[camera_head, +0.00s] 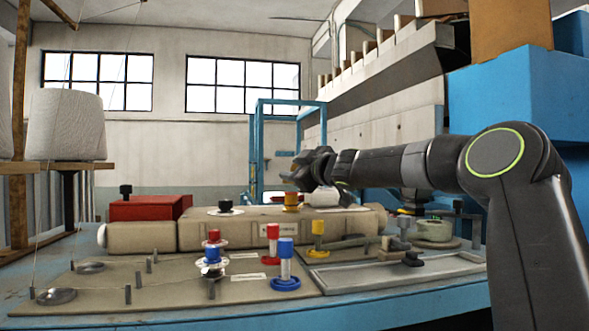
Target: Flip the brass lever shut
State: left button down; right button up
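The gripper is apart from the bar, higher and farther back. Its fingers are small and dark, so I cannot tell whether they are open or shut. My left gripper is not in view.
Red-and-white (273,243), blue (286,264) and yellow (318,238) spools stand mid-bench. A beige block (250,231) and red box (145,208) stand behind. A shallow grey tray (445,275) lies front right. A white cone (66,124) stands left.

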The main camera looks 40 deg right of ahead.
grip_shut()
jog(key=shift+f+b, duration=0.25)
jog(key=shift+b, duration=0.45)
jog(key=f+n+t+b, duration=0.1)
jog(key=t+b, duration=0.1)
jog(key=b, duration=0.2)
jog(key=shift+s+a+f+t, duration=0.1)
jog(key=shift+t, duration=0.2)
jog(key=shift+n+t+b, duration=0.6)
jog(key=shift+t+b, duration=0.05)
jog(key=shift+t, duration=0.25)
grip_release()
